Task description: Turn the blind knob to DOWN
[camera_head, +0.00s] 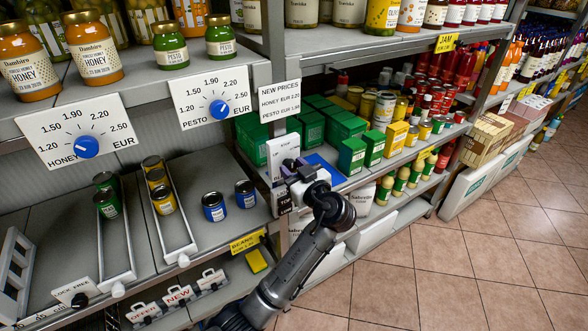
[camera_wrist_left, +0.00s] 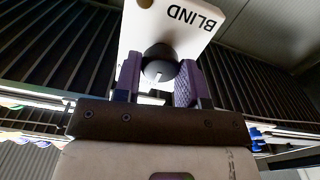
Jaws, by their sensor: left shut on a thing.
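The blind knob (camera_wrist_left: 160,66) is dark and round, with a short white mark on its face, and sits on a white plate labelled BLIND (camera_wrist_left: 182,22). In the left wrist view the plate is seen tilted and its lettering is turned round. My left gripper (camera_wrist_left: 158,82) has one finger on each side of the knob and is shut on it. In the head view my left gripper (camera_head: 303,172) is at the shelf post in front of a white plate (camera_head: 283,148); the knob is hidden there. I see no UP or DOWN wording. My right gripper is not in view.
Honey (camera_head: 86,147) and pesto (camera_head: 220,109) price dials with blue knobs hang on the shelf edge to the left. Green boxes (camera_head: 352,155) and jars stand close to the right of the gripper. The tiled floor (camera_head: 480,240) at right is clear.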

